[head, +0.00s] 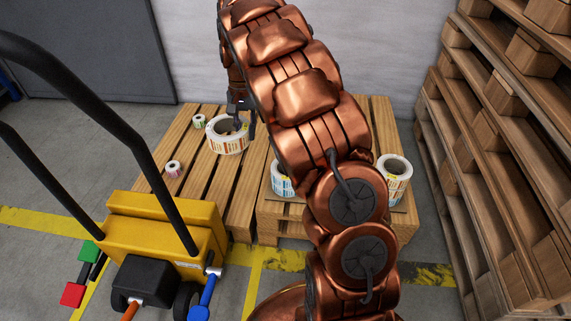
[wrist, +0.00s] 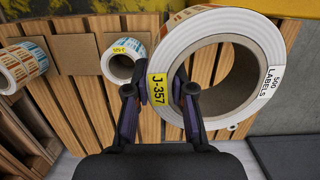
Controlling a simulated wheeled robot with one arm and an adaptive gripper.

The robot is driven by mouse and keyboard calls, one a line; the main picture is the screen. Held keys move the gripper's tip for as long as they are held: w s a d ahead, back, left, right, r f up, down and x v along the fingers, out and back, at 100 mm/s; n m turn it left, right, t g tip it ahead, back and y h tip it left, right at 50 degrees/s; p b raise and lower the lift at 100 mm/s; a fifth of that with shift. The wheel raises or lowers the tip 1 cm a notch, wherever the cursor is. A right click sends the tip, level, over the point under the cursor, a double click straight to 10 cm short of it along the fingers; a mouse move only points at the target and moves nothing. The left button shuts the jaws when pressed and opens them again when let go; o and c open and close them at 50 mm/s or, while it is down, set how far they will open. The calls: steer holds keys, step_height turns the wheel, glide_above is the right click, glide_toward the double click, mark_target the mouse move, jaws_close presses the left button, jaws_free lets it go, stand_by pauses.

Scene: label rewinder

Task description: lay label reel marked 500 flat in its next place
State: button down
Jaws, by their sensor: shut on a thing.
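The label reel marked 500 (wrist: 267,85) is a thick white ring with a wide open core and a yellow J-357 tag. My gripper (wrist: 160,88) is shut on its wall, one finger inside the core and the other outside. In the head view the reel (head: 228,148) is roughly level over the left pallet (head: 190,190), with my gripper (head: 240,108) above it. I cannot tell whether it touches the slats.
Two reels, one left (head: 281,180) and one right (head: 396,178), stand on the right pallet, partly behind my arm. Small reels (head: 173,169) (head: 199,121) sit on the left pallet. A yellow pallet truck (head: 165,230) stands in front. Stacked pallets (head: 500,130) rise at right.

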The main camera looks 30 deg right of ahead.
steer(key=s+d+f+m+t, duration=0.1)
steer(key=s+d+f+m, duration=0.5)
steer(key=s+d+m, duration=0.25)
steer(key=s+f+m+t, duration=0.1)
steer(key=s+f+m, duration=0.7)
steer(key=s+m, duration=0.25)
steer(key=b, duration=0.3)
glide_above(285, 177)
steer(key=shift+s+d+f+t, duration=0.15)
steer(key=shift+f+t, duration=0.15)
steer(key=shift+f, duration=0.3)
step_height(285, 177, down, 4)
steer(key=shift+r+b, duration=0.2)
steer(key=shift+b, duration=0.5)
steer(key=shift+f+p, duration=0.25)
steer(key=shift+p, duration=0.15)
steer(key=c, duration=1)
jaws_free()
steer(key=shift+f, duration=0.1)
